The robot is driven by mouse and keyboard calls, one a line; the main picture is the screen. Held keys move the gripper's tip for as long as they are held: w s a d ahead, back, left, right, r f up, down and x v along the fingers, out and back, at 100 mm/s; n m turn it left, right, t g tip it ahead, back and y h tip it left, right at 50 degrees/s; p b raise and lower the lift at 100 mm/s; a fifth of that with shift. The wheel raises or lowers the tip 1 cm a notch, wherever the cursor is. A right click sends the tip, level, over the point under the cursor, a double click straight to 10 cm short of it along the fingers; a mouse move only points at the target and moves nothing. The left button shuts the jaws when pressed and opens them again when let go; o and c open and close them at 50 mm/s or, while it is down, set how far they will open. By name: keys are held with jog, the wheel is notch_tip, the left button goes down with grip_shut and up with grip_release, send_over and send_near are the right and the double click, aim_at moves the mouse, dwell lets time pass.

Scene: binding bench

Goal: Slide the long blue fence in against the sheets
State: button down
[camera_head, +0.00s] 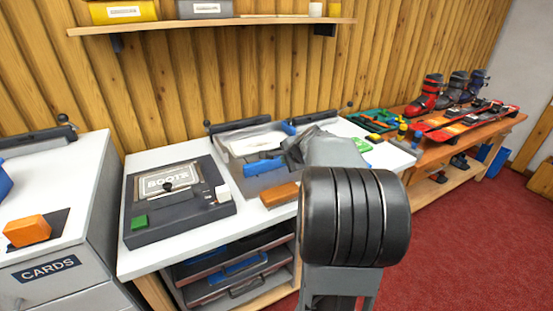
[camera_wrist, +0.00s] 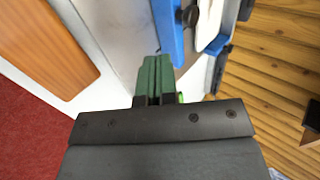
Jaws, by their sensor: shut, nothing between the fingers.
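The long blue fence (camera_head: 262,166) lies along the near side of the grey tray (camera_head: 252,184); my arm covers its right part. In the wrist view the fence (camera_wrist: 168,32) runs just beside and ahead of my fingertips. White sheets (camera_head: 256,144) lie in the tray behind the fence. I cannot tell whether the fence touches them. My gripper (camera_wrist: 155,70) is shut and empty, its green fingertips together, close to the fence on its near side. Whether they touch it is unclear. A smaller blue piece (camera_head: 288,128) sits at the tray's back right.
An orange block (camera_head: 280,194) lies in front of the tray; it also shows in the wrist view (camera_wrist: 45,45). A dark boxed press (camera_head: 180,222) stands to the left. Small coloured parts (camera_head: 375,122) lie to the right. Bare white bench top lies around the tray.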

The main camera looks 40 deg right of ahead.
aim_at(272, 158)
jog(key=x, duration=0.5)
jog(key=shift+w+d+r, duration=0.1)
jog(key=shift+w+r, duration=0.1)
jog(key=shift+w, duration=0.8)
jog(key=shift+w+d, duration=0.1)
jog(key=shift+w, duration=0.7)
